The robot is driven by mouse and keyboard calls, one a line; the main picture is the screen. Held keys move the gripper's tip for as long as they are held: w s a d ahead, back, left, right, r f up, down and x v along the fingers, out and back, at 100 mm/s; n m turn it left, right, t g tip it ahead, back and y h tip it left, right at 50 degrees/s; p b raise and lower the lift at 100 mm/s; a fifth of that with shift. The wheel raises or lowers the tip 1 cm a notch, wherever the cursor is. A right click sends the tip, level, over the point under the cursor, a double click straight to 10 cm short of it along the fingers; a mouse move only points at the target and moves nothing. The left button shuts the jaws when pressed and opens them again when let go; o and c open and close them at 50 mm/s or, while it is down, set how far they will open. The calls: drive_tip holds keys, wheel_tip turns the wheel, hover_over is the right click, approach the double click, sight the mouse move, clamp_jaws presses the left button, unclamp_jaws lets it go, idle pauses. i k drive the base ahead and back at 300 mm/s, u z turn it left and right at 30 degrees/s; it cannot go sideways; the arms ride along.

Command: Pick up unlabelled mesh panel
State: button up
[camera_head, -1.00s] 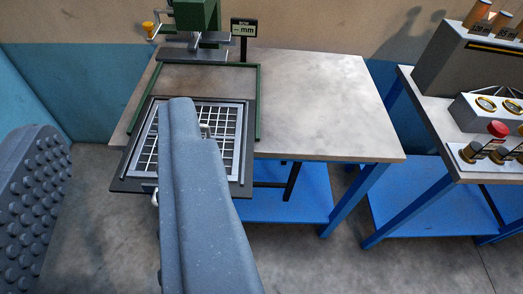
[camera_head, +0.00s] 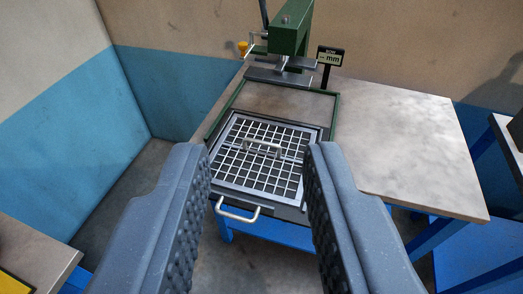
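The mesh panel (camera_head: 240,170) is a light metal frame with a square grid and a small raised handle (camera_head: 262,146) across its middle. No label shows on it. It lies flat in a dark tray (camera_head: 290,213) with a front handle (camera_head: 238,214), at the front left of the table. My gripper (camera_head: 257,155) is open, with one textured finger on each side of the panel in the picture. Nothing is between the fingers close to me. The gap between fingertips and panel is hard to judge.
A green press (camera_head: 289,32) and a small "mm" display (camera_head: 330,56) stand behind the tray. The table (camera_head: 410,145) is clear to the right. A blue and beige wall (camera_head: 60,100) is at left. Another table's corner (camera_head: 35,255) shows at lower left.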

sight(296, 204)
drive_tip(key=u, duration=0.05)
drive_tip(key=k, duration=0.5)
drive_tip(key=u, duration=1.65)
drive_tip(key=i, duration=1.25)
drive_tip(key=z, duration=2.3)
drive_tip(key=i, duration=0.6)
drive_tip(key=z, duration=0.1)
